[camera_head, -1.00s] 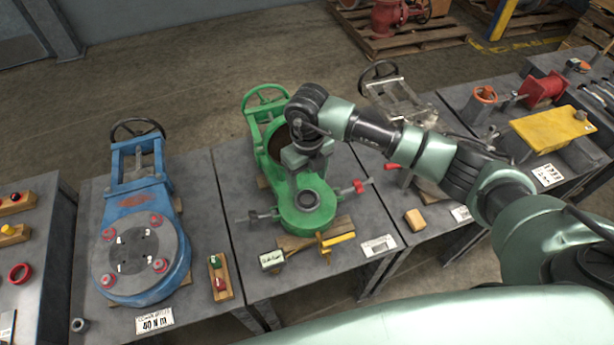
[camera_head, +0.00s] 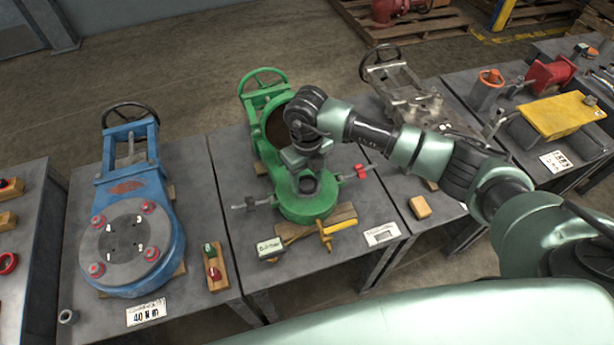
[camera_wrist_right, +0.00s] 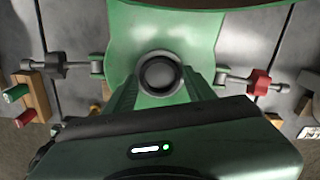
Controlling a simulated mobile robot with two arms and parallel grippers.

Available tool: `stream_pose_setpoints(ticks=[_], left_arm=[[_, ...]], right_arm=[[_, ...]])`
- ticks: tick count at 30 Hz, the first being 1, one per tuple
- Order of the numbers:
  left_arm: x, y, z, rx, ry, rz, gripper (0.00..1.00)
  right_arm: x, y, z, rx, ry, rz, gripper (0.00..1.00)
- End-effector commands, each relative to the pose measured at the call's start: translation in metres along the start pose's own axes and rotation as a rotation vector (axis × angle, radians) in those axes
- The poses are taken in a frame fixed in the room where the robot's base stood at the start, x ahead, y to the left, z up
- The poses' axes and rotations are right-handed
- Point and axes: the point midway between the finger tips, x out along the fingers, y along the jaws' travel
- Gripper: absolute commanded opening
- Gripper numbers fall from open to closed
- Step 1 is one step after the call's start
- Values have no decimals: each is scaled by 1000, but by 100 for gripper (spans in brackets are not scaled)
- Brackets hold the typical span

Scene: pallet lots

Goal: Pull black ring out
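The black ring (camera_head: 308,185) sits in the round bore of the green valve body (camera_head: 305,211) on the middle table. In the right wrist view the ring (camera_wrist_right: 160,73) shows as a dark circle, with its opening facing the camera. My right gripper (camera_head: 309,170) is just above the ring, pointing down. In the wrist view its two fingers (camera_wrist_right: 161,82) are spread apart, one on each side of the ring. Whether they touch it I cannot tell. My left gripper is in neither view.
Threaded rods with a red knob (camera_head: 360,171) and a grey knob (camera_head: 250,203) stick out from the green valve's sides. A yellow tool (camera_head: 340,226) lies in front. A blue valve (camera_head: 135,235) stands on the left table. A wooden block (camera_head: 420,207) lies to the right.

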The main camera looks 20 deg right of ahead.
Motion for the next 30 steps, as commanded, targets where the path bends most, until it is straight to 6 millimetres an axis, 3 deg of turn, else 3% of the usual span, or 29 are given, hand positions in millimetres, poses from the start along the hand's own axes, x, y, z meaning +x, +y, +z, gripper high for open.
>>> stream_pose_setpoints(ticks=[1, 4, 5, 30], left_arm=[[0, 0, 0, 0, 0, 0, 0], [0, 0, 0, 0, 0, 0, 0], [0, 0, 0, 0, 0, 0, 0], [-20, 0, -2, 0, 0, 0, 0]], right_arm=[[0, 0, 0, 0, 0, 0, 37], [0, 0, 0, 0, 0, 0, 9], [0, 0, 0, 0, 0, 0, 6], [-29, 0, 0, 0, -1, 0, 5]])
